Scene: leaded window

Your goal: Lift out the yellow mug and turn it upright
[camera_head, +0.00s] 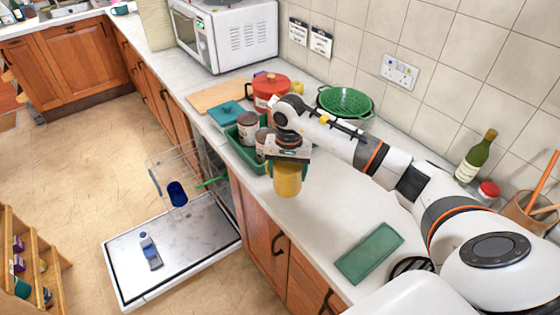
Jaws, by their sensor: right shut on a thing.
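The yellow mug (287,181) is below my right gripper (287,160), which points down and is shut on it. The gripper hides the mug's top, so I cannot tell which way up the mug is. The mug shows at the counter's front edge, in front of the green crate; I cannot tell whether it touches the counter. The open dishwasher's wire rack (160,172) is to the left and lower, with a blue cup (177,193) in it. My left gripper is not in view.
The dishwasher door (172,252) lies open over the floor. A green crate (240,153) with cans, a red pot (270,88) and a green colander (346,101) stand behind the mug. A green mat (369,252) lies on the counter (322,222), with clear room beside it.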

